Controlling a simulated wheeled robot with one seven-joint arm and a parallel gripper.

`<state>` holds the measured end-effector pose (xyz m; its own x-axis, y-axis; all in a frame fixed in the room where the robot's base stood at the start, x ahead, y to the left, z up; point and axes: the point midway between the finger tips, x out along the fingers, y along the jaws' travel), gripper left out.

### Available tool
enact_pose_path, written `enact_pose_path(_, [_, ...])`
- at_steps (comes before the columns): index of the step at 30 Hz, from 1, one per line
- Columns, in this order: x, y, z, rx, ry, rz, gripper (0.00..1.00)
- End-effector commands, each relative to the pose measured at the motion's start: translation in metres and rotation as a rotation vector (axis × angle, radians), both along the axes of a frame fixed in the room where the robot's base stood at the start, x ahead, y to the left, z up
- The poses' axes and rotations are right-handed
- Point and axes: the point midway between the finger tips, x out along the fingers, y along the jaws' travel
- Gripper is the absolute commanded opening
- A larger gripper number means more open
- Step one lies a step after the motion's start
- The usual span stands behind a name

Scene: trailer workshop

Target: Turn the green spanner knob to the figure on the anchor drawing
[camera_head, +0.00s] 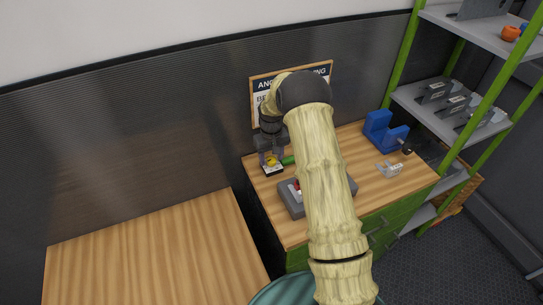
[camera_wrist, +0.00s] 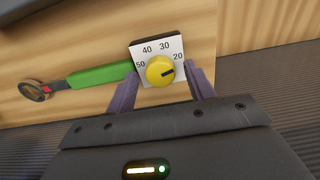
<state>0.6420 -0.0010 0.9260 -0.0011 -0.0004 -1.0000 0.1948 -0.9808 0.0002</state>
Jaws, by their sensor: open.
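The green spanner (camera_wrist: 98,76) lies on the wooden bench top, its dark ring end at the left of the wrist view. A yellow knob (camera_wrist: 158,72) sits on a white dial plate (camera_wrist: 147,49) at its other end. The dial reads 50, 40, 30 and 20; the knob's dark mark points right, near or just below 20. My gripper (camera_wrist: 163,76) is open, its fingers on either side of the knob and plate; contact cannot be told. The spanner's green handle also shows in the head view (camera_head: 288,160). The anchor drawing (camera_head: 320,71) hangs behind, its figure hidden by my arm.
A grey tray-like block (camera_head: 291,204) with something red stands beside the spanner, partly behind my arm. A blue vice-like object (camera_head: 384,133) and a small clear piece (camera_head: 389,169) lie to the right. A green-framed shelf (camera_head: 455,109) stands at right. The left wooden top (camera_head: 150,255) is bare.

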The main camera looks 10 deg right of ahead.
Motion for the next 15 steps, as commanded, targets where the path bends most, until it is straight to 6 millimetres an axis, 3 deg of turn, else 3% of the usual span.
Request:
enact_pose_path(11, [0.0001, 0.0004, -0.0066, 0.0, -0.001, 0.001, 0.52])
enact_pose_path(15, [0.0, 0.0003, -0.0064, 0.0, -0.001, 0.001, 0.24])
